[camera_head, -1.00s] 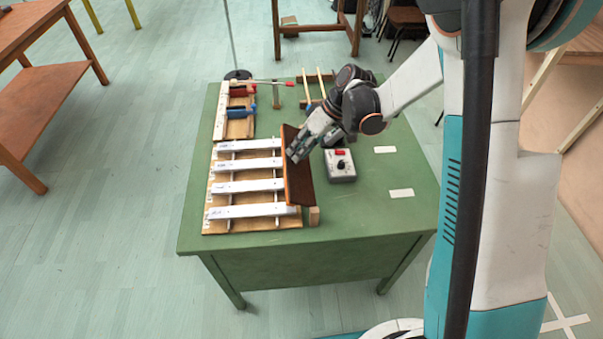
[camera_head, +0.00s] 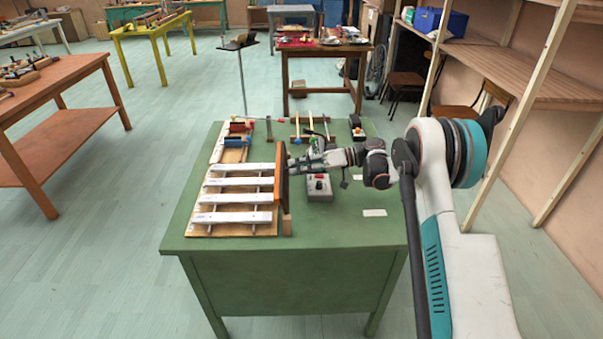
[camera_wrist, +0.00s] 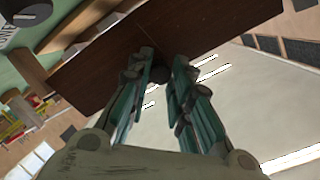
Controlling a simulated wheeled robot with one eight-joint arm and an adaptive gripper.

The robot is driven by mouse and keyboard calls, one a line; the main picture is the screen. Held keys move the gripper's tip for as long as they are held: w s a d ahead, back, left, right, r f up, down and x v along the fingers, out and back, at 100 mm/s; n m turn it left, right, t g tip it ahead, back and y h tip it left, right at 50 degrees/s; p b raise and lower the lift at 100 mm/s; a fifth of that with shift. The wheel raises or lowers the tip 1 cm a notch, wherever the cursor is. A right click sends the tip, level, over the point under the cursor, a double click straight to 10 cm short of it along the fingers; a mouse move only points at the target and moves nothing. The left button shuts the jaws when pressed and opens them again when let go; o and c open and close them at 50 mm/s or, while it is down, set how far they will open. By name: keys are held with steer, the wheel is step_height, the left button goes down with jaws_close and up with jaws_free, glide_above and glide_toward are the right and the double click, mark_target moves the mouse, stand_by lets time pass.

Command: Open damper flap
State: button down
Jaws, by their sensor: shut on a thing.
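The damper flap (camera_head: 281,187) is a brown wooden board at the right end of a row of white bars (camera_head: 233,198). It stands nearly upright, seen almost edge-on in the head view. In the wrist view the flap (camera_wrist: 190,28) is a dark board across the top. My gripper (camera_head: 294,163) is at the flap's right face, level with its upper part.
A grey control box (camera_head: 319,187) with a red button stands just below my gripper on the green table (camera_head: 330,230). Red and blue clamps (camera_head: 238,127) lie behind the bars. A small wooden block (camera_head: 287,225) is by the flap's near end. The table's front right is mostly clear.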

steer(key=shift+d+f+y, duration=0.2)
steer(key=shift+d+y, duration=0.05)
steer(key=shift+y, duration=0.25)
steer(key=c, duration=1.4)
jaws_free()
steer(key=d, duration=0.4)
steer(key=d+r, duration=0.1)
steer(key=d, duration=0.7)
steer(key=shift+s+r, duration=0.2)
